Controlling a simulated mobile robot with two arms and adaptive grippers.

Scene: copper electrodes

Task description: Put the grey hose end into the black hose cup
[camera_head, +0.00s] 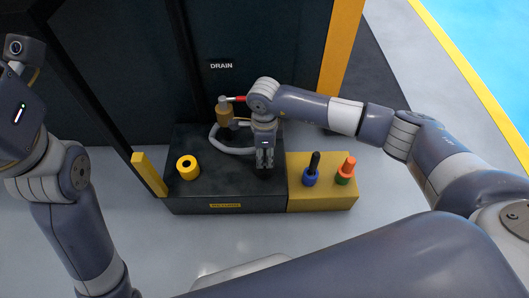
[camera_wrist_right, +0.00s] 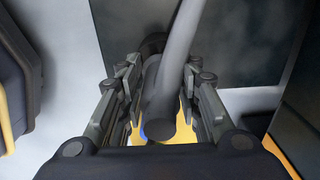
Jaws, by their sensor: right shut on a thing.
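My right gripper (camera_head: 265,160) points down over the black platform (camera_head: 225,185), near its right side. In the right wrist view its fingers (camera_wrist_right: 163,105) are shut on the grey hose (camera_wrist_right: 181,40), whose thick dark end (camera_wrist_right: 160,122) faces the camera. In the head view the hose (camera_head: 232,150) loops from the brass valve to the gripper. A dark round shape (camera_wrist_right: 153,43) shows partly behind the hose; I cannot tell whether it is the black hose cup. No black cup shows clearly in the head view. My left arm is at the left, its fingers out of view.
A yellow block (camera_head: 332,200) at the right carries a blue-and-black piece (camera_head: 312,170) and an orange-and-green piece (camera_head: 346,170).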

